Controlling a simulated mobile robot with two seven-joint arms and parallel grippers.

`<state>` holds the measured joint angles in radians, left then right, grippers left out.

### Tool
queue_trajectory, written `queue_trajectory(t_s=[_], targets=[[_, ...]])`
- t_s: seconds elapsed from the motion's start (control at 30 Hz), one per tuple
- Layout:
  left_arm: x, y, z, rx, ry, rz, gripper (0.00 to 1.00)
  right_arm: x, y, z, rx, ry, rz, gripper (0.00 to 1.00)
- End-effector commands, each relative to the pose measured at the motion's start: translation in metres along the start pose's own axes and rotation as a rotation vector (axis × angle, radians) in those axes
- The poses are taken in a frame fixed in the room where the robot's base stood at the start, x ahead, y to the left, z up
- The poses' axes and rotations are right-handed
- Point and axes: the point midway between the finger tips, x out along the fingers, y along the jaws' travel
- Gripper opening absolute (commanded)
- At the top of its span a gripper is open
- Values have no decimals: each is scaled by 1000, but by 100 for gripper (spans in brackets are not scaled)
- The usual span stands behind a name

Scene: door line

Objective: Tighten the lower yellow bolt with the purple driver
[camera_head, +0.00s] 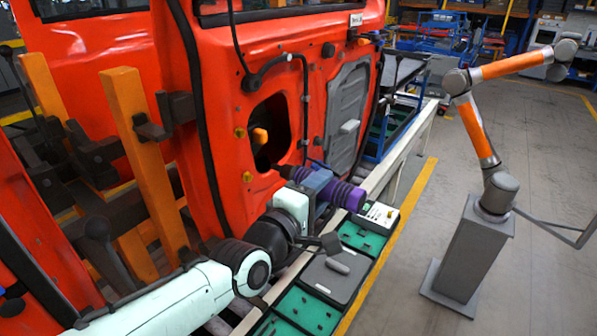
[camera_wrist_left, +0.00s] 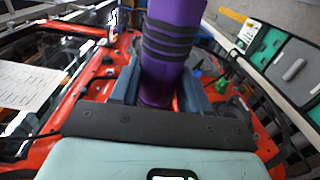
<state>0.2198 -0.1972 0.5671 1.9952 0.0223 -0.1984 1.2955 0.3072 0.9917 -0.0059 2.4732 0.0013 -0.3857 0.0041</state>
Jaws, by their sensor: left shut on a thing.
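The purple driver (camera_head: 346,194) has dark rings round its grip and lies across my left gripper (camera_head: 318,184). My left gripper is shut on it. In the left wrist view the driver (camera_wrist_left: 172,45) stands between the blue fingers (camera_wrist_left: 160,92). In the head view its dark front end points left towards the orange-red door (camera_head: 228,160). The lower yellow bolt (camera_head: 247,177) sits on the door below the upper yellow bolt (camera_head: 240,132), left of the door opening. The driver's front end appears right of the lower bolt and apart from it. My right gripper is not in view.
An orange post (camera_head: 146,165) with dark clamps stands left of the door. Green trays (camera_head: 308,311) and a white control box (camera_head: 379,217) lie along the line's edge. A separate orange robot arm (camera_head: 478,130) stands on a grey pedestal at right, with open floor around it.

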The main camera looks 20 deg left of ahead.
Motion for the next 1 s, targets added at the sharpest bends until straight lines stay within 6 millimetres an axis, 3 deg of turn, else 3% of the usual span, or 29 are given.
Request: queue_trajectory(t_s=[0.13,0.3,0.8,1.0], targets=[[1,-34,5,4,4,-27,0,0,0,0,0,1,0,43],[1,-54,3,14,17,-45,0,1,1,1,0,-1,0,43],[0,-57,-27,14,20,-46,0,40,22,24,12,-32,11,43],[2,-50,-44,15,17,-41,0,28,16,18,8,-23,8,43]])
